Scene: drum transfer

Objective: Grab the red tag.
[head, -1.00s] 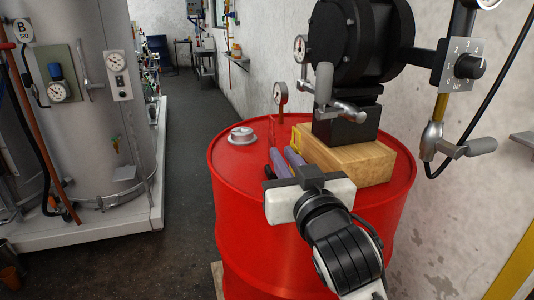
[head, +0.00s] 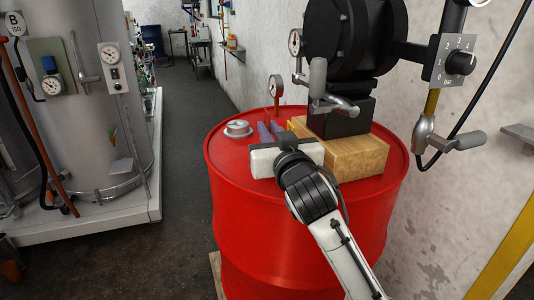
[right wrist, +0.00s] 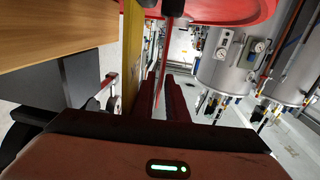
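The red tag (head: 267,116) appears as a thin red upright piece above the drum top, just beyond my right gripper's fingertips. In the right wrist view a thin red strip (right wrist: 161,80) stands edge-on close to the fingers. My right gripper (head: 271,128) reaches over the red drum (head: 240,215), with its two fingers a narrow gap apart. Whether the tag's lower end is between the fingers is hidden. My left gripper is out of view.
A wooden block (head: 350,158) under a black machine (head: 358,45) stands right of the gripper, with a yellow piece (head: 292,126) at its edge. A metal cap (head: 238,128) lies left of the fingers.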

